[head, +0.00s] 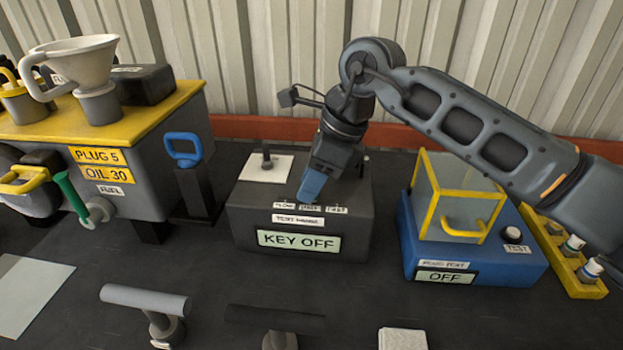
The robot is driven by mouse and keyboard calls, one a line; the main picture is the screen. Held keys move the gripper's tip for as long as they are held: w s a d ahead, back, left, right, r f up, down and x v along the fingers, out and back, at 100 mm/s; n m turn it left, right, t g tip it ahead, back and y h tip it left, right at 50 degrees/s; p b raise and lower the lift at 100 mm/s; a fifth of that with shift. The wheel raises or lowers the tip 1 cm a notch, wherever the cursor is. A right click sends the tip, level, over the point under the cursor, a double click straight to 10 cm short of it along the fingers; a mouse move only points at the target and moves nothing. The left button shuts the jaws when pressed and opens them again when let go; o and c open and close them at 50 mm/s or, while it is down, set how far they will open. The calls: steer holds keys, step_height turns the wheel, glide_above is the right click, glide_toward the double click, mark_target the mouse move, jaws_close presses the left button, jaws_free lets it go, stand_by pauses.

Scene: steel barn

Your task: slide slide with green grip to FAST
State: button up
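The dark grey box (237,222) stands in the middle of the bench. It bears a row of small white labels (336,209), too small to read surely, and a display (299,242) reading KEY OFF. My gripper (309,192) points down at the box's top just behind those labels. Its blue finger part covers that spot, and whether it touches anything is hidden. No slide with a green grip shows on the box. The only green handle (72,196) in view is on the engine-like unit at the left.
A blue base (433,258) with a yellow-framed clear cover (450,195) stands right of the box; its display reads OFF. A small dark lever (266,157) rises from a white plate at the box's back left. T-handles (146,299) stand in front.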

jaws_close()
steer(key=shift+d+b, duration=0.65)
steer(key=shift+d, duration=1.8)
steer(key=shift+o, duration=2.4)
jaws_free()
steer(key=b+v, duration=0.1)
steer(key=v, duration=0.6)
steer(key=shift+d+r, duration=0.25)
steer(key=shift+r, duration=0.1)
